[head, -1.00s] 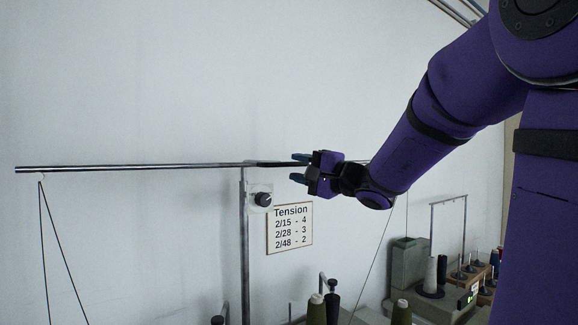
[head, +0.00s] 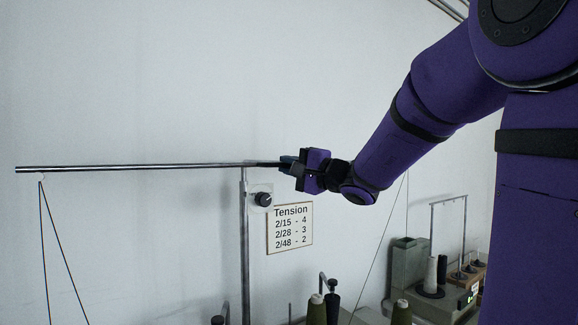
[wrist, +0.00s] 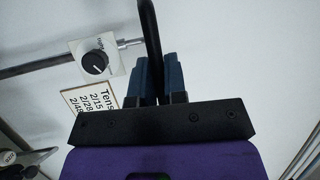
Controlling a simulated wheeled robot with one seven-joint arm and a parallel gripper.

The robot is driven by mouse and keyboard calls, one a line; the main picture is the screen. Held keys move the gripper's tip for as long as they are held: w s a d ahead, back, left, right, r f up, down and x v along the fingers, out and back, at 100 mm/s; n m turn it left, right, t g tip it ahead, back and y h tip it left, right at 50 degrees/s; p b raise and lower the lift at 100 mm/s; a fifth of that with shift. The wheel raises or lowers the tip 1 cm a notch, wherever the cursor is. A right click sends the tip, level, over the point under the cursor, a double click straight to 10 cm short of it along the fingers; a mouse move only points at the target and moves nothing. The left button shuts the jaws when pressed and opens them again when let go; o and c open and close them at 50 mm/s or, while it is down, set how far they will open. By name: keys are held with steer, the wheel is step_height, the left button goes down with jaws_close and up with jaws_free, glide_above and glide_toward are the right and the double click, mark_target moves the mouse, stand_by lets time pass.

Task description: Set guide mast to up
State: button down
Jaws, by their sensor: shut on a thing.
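The guide mast is a thin metal post (head: 245,235) with a long horizontal bar (head: 130,167) across its top. Threads hang from the bar's left end. My gripper (head: 285,164) is at the bar just right of the post, its blue fingers closed around it. In the wrist view the gripper (wrist: 157,78) has the dark bar (wrist: 149,35) between its two fingers. A black knob (head: 263,199) on a pale plate sits just right of the post; it also shows in the wrist view (wrist: 94,62). The bar's part behind my gripper is hidden.
A tension sign (head: 290,228) is just below the gripper. Thread cones (head: 317,309) stand at the bottom, and a machine with a thread rack (head: 448,245) is at the lower right. The white wall is close behind; the upper left is clear.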

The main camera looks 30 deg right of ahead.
step_height(320, 180, up, 45)
steer(key=shift+r, duration=0.2)
steer(key=shift+s+r, duration=0.15)
stand_by(0.4)
steer(key=c, duration=1.2)
jaws_free()
steer(key=v, duration=1)
steer(key=shift+s+d+f, duration=0.15)
steer(key=shift+s+f, duration=0.05)
steer(key=shift+f, duration=0.1)
